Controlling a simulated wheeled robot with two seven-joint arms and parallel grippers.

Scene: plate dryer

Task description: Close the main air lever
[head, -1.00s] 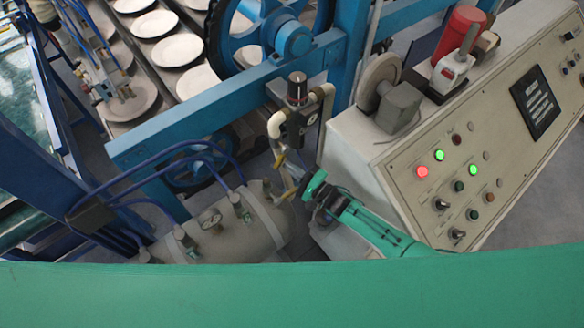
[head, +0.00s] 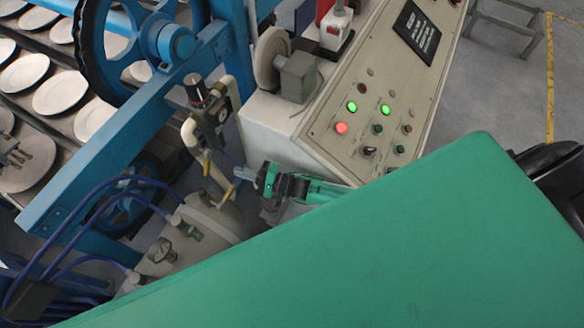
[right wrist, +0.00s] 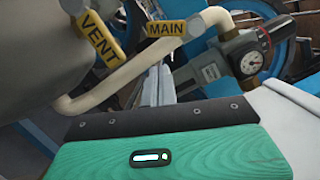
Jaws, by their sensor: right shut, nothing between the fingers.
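My right gripper (head: 230,164) is close to these handles, shut and empty. Its fingers (right wrist: 152,88) show below the MAIN handle in the wrist view. Contact with the handle cannot be told. My left gripper is not in view.
A cream pipe (head: 189,135) and a regulator with a gauge (right wrist: 248,62) stand close to the fingers. The grey tank (head: 195,232) with blue hoses is below. The control panel (head: 375,115) is to the right, the blue machine frame (head: 110,150) to the left.

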